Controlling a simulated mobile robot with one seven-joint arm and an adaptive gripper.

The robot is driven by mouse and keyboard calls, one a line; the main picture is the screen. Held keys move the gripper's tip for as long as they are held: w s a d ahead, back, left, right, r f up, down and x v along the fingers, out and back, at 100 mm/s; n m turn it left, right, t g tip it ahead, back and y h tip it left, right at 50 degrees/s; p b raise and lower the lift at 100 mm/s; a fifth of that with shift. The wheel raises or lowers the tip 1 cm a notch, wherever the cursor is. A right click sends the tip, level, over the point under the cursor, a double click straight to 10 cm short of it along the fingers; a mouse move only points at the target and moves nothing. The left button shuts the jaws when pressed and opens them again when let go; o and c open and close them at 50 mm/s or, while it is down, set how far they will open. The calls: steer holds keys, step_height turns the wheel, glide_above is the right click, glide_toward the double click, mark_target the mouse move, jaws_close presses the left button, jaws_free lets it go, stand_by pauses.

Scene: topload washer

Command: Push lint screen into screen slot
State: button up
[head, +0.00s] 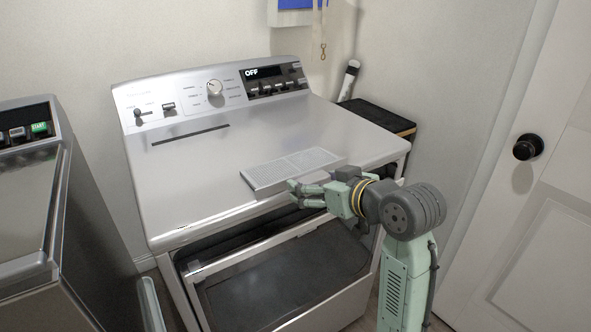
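The lint screen (293,168) is a flat, light grey, perforated panel. It appears to lie on or just above the white machine's top (205,180), near the front edge, and is turned at an angle. The screen slot (190,135) is a narrow dark slit at the back left of that top, below the control panel. The screen is apart from the slot, to its front right. My gripper (296,194) is at the screen's front edge, with its fingers pointing left. I cannot tell whether the fingers touch or grip the screen.
A second machine (35,215) stands at left. A dark-topped stand (375,115) with a white bottle (348,80) is behind at right. A white room door (540,220) is at far right.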

steer(key=c, duration=0.6)
steer(key=shift+o, duration=0.2)
steer(key=shift+r, duration=0.1)
steer(key=shift+r, duration=0.5)
steer(key=s+d+r+b, duration=0.1)
steer(key=s+d+r, duration=0.1)
steer(key=s, duration=0.5)
steer(key=s+d+r+b, duration=0.1)
steer(key=s+d, duration=0.3)
steer(key=s, duration=0.4)
steer(key=shift+r+b, duration=0.4)
steer(key=shift+b, duration=0.3)
steer(key=shift+w+d, duration=0.1)
steer(key=shift+w, duration=0.05)
